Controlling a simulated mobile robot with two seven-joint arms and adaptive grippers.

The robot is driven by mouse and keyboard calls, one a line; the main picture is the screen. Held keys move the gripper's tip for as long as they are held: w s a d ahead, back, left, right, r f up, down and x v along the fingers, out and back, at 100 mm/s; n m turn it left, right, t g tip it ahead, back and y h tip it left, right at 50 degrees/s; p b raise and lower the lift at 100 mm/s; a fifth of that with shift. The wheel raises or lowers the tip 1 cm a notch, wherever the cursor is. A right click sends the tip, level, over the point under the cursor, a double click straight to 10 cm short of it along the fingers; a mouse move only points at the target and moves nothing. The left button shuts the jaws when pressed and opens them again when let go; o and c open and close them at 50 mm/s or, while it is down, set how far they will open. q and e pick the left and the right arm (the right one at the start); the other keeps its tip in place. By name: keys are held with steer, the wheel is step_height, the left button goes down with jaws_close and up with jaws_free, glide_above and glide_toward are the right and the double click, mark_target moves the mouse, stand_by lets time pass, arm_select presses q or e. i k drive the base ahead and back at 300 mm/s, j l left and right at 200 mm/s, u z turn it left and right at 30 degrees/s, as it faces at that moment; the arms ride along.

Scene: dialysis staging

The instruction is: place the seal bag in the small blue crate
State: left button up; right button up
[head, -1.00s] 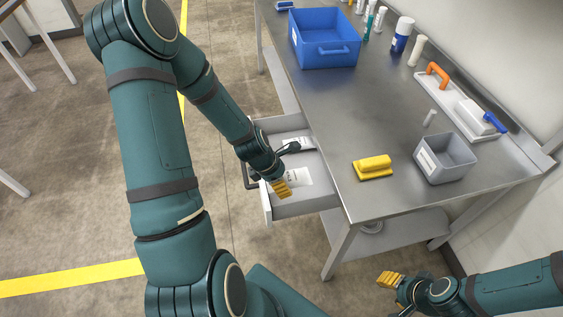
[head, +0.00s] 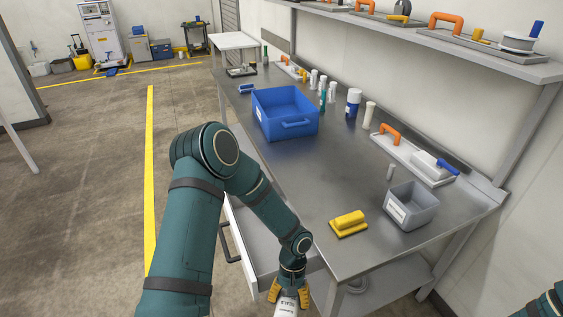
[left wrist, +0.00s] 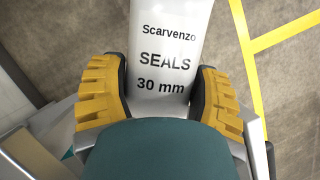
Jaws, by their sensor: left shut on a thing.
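My left gripper (head: 289,292) is shut on the white seal bag (head: 287,306) at the bottom of the head view, near the table's front edge. In the left wrist view the bag (left wrist: 165,50) reads "Scarvenzo SEALS 30 mm" and sits between the yellow fingers of the gripper (left wrist: 163,95). The blue crate (head: 296,126) stands on the far half of the steel table, well away from the bag. It has a front handle, and the part of its inside that shows looks empty. My right gripper is out of view; only a bit of its arm shows at the lower right.
The drawer (head: 233,222) under the table is open, partly hidden by my left arm. A yellow block-like tool (head: 348,223) and a grey bin (head: 411,207) stand on the table's near half. Bottles line the back. Bare tabletop lies between the yellow tool and the blue crate.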

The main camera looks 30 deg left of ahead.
mark_target(283, 111)
steer(key=k, duration=0.55)
steer(key=k+u, duration=0.1)
steer(key=u, duration=1.05)
steer(key=i+u, duration=0.2)
steer(key=u, duration=0.25)
steer(key=i+u, duration=0.2)
steer(key=u, duration=0.3)
steer(key=i+l, duration=0.25)
steer(key=i, duration=0.25)
steer(key=i+l, duration=0.25)
steer(key=i, duration=0.3)
steer(key=i+j+z, duration=0.15)
steer(key=i, duration=2.3)
steer(key=i+z, duration=0.15)
steer(key=z, duration=2.55)
